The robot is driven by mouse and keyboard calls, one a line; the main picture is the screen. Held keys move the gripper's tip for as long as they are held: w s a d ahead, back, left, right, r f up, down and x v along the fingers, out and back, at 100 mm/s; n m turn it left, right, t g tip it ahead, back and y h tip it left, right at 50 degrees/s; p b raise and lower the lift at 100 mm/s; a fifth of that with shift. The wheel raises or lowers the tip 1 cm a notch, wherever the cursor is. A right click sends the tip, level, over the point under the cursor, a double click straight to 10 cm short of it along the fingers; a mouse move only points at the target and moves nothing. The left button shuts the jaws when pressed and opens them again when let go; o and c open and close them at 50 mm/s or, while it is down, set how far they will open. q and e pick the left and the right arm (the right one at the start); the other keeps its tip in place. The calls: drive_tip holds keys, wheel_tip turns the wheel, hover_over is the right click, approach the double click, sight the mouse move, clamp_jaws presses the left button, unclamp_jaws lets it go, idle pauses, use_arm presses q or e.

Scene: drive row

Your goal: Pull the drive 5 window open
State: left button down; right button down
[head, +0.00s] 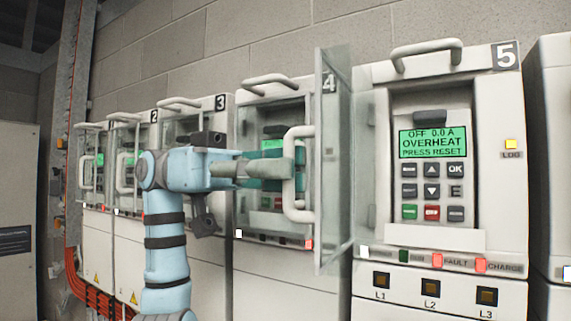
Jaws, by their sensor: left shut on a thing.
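The drive 5 window (336,180) is a clear pane with a pale frame, standing swung out at the left side of drive 5 (508,150). Its white bar handle (292,207) is on the pane's left-facing side. My left gripper (288,170) reaches in from the left and is shut on this handle around its middle; the fingers partly hide it. The opening of drive 5 is uncovered. Its green display (432,142) reads OFF 0.0 A, OVERHEAT, PRESS RESET, above a keypad (433,191). My right gripper is not in view.
Drive 4 (262,262) stands behind the open pane and my left arm, partly hidden. Drive 3 (222,102) and more drives continue to the left. Another cabinet (550,170) stands close at the right. Buttons L1, L2 and L3 (487,296) are below drive 5.

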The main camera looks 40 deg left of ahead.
use_arm(q)
drive_tip(key=shift+w, duration=0.1)
drive_tip(key=c, duration=2)
unclamp_jaws()
drive_tip(key=shift+o, duration=0.2)
drive_tip(key=shift+w+d, duration=0.25)
drive_tip(key=shift+d, duration=0.05)
drive_tip(key=shift+a, duration=0.1)
drive_tip(key=a, duration=0.7)
drive_tip(key=shift+s+a, duration=0.2)
drive_tip(key=shift+a, duration=0.15)
drive_tip(key=shift+d, duration=0.2)
